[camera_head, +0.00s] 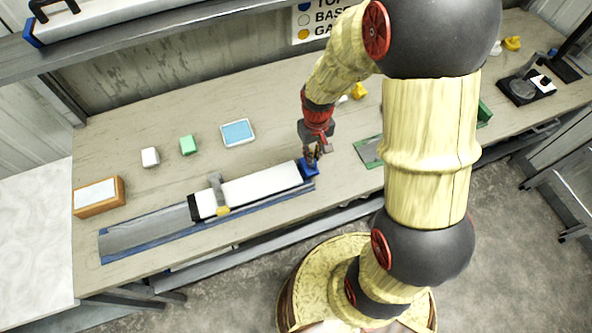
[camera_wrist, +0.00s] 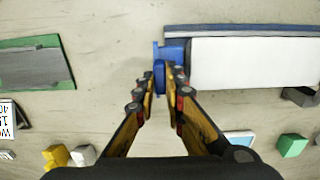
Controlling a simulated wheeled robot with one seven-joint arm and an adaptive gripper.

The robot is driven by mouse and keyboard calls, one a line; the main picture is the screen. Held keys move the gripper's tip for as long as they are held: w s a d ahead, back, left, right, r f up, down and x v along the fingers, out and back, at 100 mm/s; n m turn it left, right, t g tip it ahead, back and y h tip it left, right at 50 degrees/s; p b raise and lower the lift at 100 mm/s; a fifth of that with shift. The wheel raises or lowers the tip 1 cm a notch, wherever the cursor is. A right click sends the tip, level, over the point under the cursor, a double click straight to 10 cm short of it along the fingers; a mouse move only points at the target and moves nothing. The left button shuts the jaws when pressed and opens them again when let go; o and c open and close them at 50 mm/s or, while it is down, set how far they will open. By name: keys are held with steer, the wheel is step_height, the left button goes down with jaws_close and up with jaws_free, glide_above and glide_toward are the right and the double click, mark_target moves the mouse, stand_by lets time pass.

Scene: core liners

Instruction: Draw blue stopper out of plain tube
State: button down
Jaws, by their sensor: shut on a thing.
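A plain white tube (camera_head: 262,187) lies along a blue-edged cradle (camera_head: 150,237) on the bench; its right-hand stretch shows in the wrist view (camera_wrist: 255,62). A blue stopper (camera_head: 309,170) is at the tube's right end in the head view. In the wrist view the stopper (camera_wrist: 172,52) is at the tube's left end, and its body appears to meet the tube. My gripper (camera_head: 312,156) is shut on the stopper's blue knob, with a finger on each side in the wrist view (camera_wrist: 161,78). How deep the stopper sits is hidden.
A grey strap (camera_head: 216,184) crosses the tube near its black left end (camera_head: 195,207), by a yellow piece (camera_head: 222,211). White (camera_head: 150,157) and green (camera_head: 188,145) blocks and a blue-topped tray (camera_head: 237,132) stand behind. A green-edged plate (camera_wrist: 35,65) lies beyond the stopper.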

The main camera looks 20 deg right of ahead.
steer(key=shift+r+p, duration=1.4)
steer(key=shift+r, duration=0.65)
